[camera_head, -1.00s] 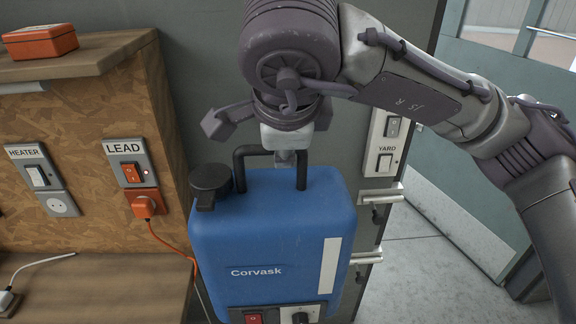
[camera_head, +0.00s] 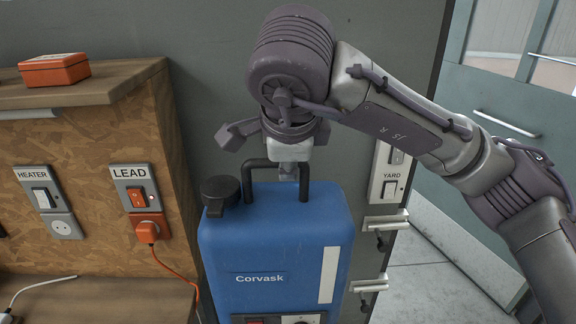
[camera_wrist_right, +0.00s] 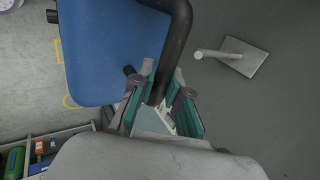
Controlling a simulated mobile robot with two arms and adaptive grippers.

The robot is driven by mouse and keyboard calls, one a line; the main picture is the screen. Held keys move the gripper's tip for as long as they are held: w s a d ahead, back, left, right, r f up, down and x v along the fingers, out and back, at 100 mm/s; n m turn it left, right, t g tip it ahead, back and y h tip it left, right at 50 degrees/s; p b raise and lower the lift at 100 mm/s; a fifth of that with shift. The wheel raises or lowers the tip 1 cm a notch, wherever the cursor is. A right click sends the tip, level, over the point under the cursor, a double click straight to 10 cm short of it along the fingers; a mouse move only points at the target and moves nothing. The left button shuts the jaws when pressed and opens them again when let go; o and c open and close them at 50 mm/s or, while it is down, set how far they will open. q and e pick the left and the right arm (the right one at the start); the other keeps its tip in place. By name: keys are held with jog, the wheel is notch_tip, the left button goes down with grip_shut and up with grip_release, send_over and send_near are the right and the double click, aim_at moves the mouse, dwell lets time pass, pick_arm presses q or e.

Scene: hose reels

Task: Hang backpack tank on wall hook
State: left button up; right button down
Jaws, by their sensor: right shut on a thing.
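The blue backpack tank (camera_head: 275,245), marked Corvask, hangs upright by its black top handle (camera_head: 304,180), in front of the grey wall. It has a black cap at its upper left and a white strip; its bottom is cut off. My right gripper (camera_head: 287,170) is shut on the handle from above. In the right wrist view, the gripper (camera_wrist_right: 160,100) closes around the black handle (camera_wrist_right: 178,40), beside the blue tank (camera_wrist_right: 105,50). A pale peg on a square plate (camera_wrist_right: 240,57), apparently a wall hook, stands apart to the right. My left gripper is out of view.
Two pale brackets, upper (camera_head: 385,222) and lower (camera_head: 368,286), stick out right of the tank. A YARD switch panel (camera_head: 390,180) is above them. At left are a wooden cabinet (camera_head: 85,88) with a red box (camera_head: 54,70) and an orange LEAD plug (camera_head: 148,231).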

jog(key=shift+w, duration=1.65)
jog(key=w+f+p, duration=0.2)
jog(key=w, duration=0.6)
jog(key=shift+w+p, duration=0.3)
jog(key=shift+p, duration=0.05)
jog(key=shift+f, duration=0.15)
dwell(0.6)
